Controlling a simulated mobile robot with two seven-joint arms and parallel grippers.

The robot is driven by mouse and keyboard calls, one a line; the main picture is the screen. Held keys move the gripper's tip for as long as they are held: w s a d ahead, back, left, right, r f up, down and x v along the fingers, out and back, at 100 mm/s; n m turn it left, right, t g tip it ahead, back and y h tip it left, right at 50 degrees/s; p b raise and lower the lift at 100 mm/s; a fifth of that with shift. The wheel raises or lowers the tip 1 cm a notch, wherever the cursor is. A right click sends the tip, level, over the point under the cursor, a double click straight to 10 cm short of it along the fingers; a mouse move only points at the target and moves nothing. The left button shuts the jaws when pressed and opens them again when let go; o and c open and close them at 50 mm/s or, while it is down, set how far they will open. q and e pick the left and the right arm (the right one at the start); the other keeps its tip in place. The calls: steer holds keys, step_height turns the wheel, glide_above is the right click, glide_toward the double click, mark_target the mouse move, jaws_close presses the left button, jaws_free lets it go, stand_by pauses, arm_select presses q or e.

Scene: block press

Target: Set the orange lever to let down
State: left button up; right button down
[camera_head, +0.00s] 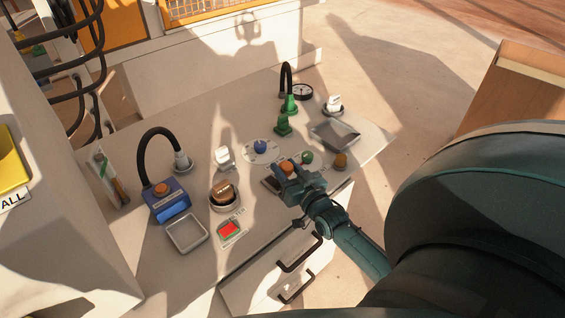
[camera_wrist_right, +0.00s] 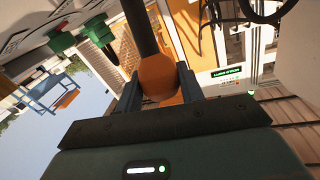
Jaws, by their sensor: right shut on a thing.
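The orange lever knob (camera_head: 287,168) stands on the control desk (camera_head: 330,92), near its front edge. My right gripper (camera_head: 290,178) is at the knob. In the right wrist view the orange knob (camera_wrist_right: 157,78) sits between the two fingers of my right gripper (camera_wrist_right: 158,92), which is shut on it. A dark shaft runs up from the knob in that view. The lever's base is partly hidden behind the gripper in the head view. My left gripper is not in view.
Beside the lever are a blue knob (camera_head: 260,147), a green knob (camera_head: 307,157) and a brown knob (camera_head: 340,160). A red button (camera_head: 229,229), a blue box with an orange button (camera_head: 168,204) and metal trays (camera_head: 335,134) stand on the desk. Drawer handles (camera_head: 299,253) stick out in front.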

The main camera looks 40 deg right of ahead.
steer(key=shift+s+f, duration=0.2)
steer(key=shift+f, duration=0.15)
steer(key=c, duration=1.3)
jaws_free()
steer(key=shift+c, duration=0.2)
steer(key=o, duration=0.4)
steer(key=shift+r, duration=0.15)
steer(key=s+a, duration=0.1)
steer(key=s, duration=1.2)
steer(key=shift+a, duration=0.2)
